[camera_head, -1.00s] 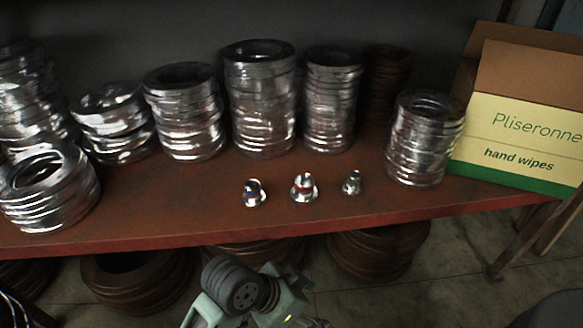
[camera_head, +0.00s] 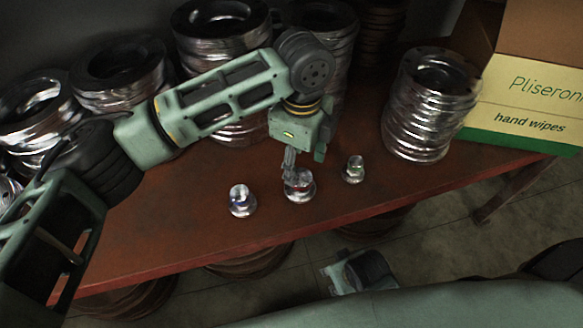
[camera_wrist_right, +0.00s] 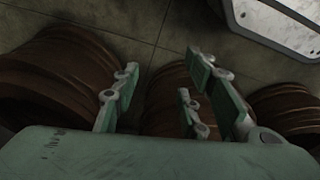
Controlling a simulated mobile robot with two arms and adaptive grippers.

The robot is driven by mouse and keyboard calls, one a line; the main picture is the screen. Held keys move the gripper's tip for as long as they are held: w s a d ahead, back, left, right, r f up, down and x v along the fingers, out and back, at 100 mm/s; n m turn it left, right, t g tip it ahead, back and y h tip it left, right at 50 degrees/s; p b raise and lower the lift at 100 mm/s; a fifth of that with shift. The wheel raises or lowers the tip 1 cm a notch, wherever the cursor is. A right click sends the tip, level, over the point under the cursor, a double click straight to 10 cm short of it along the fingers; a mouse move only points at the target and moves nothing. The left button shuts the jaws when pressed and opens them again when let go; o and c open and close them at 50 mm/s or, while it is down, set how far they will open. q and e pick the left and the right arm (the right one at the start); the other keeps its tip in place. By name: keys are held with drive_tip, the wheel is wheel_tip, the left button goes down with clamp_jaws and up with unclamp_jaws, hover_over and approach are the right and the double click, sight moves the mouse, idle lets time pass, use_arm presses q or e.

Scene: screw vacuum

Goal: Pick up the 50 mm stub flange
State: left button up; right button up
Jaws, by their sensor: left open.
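Three small shiny stub flanges stand in a row near the front of the red-brown shelf: a left flange (camera_head: 241,201), a middle flange (camera_head: 300,188) and a right flange (camera_head: 354,169). No size marks are legible, so I cannot tell which is 50 mm. My left gripper (camera_head: 290,168) reaches down at the middle flange, its fingers open and partly covering its top. I cannot tell whether they touch it. My right gripper (camera_wrist_right: 163,76) is empty in the right wrist view, its fingers spread apart over the floor side below the shelf.
Stacks of shiny rings stand behind the flanges, one stack (camera_head: 430,105) at their right. A hand wipes box (camera_head: 525,105) stands at the far right. The shelf's front edge (camera_head: 200,262) is clear. Brown ring stacks (camera_wrist_right: 50,80) lie below, on the tiled floor.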

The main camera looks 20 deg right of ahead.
sight(299, 178)
use_arm(q)
drive_tip(key=shift+f, duration=0.5)
wheel_tip(299, 178, down, 7)
drive_tip(key=shift+w+d+r+b, duration=0.1)
drive_tip(key=shift+r+b, duration=0.1)
drive_tip(key=shift+b, duration=0.7)
use_arm(e)
drive_tip(key=w+v, duration=0.1)
drive_tip(key=v, duration=0.5)
drive_tip(key=shift+w+r, duration=0.4)
drive_tip(key=shift+w, duration=0.05)
use_arm(q)
drive_tip(key=c, duration=1.4)
